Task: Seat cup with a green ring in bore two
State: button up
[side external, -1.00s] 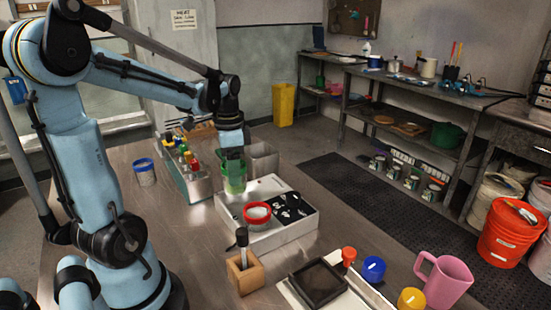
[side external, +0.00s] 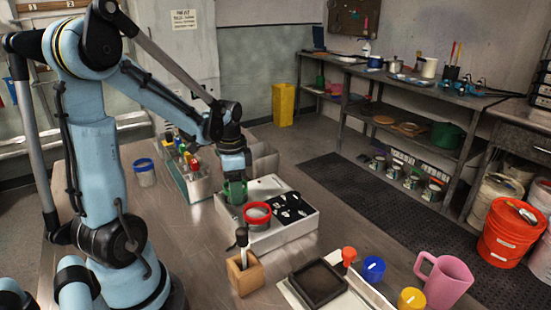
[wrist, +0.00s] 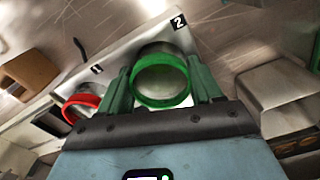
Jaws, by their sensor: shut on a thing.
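The cup with a green ring (side external: 236,192) is between the fingers of my gripper (side external: 234,178), which is shut on it. It is low at the far left part of the white block (side external: 270,240). In the wrist view the green ring (wrist: 162,90) lies between the two green fingers, close to the label "2" on the block. The cup looks upright and in line with bore two. Its lower part and the bore are hidden, so I cannot tell how deep it sits. A red-ringed cup (side external: 257,214) stands in the block by label "1".
A black panel with white marks (side external: 292,207) fills the block's right part. A rack of coloured bottles (side external: 190,170) and a blue-ringed cup (side external: 145,172) stand to the left. A wooden holder (side external: 244,272), dark tray (side external: 318,283) and pink mug (side external: 443,281) are nearer the camera.

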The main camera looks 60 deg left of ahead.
jog(key=shift+f, duration=0.1)
jog(key=o, duration=1.2)
notch_tip(320, 180, up, 12)
jog(key=shift+w+d+f+n+t, duration=0.45)
jog(key=shift+d+t, duration=0.75)
jog(key=shift+d, duration=1.75)
jog(key=shift+w+d+f+n+t, duration=0.15)
jog(key=shift+d+f+n+t, duration=0.85)
jog(key=shift+d, duration=1.95)
jog(key=shift+w+d+f+n+t, duration=0.35)
jog(key=shift+d+t, duration=1.05)
jog(key=shift+d, duration=1.55)
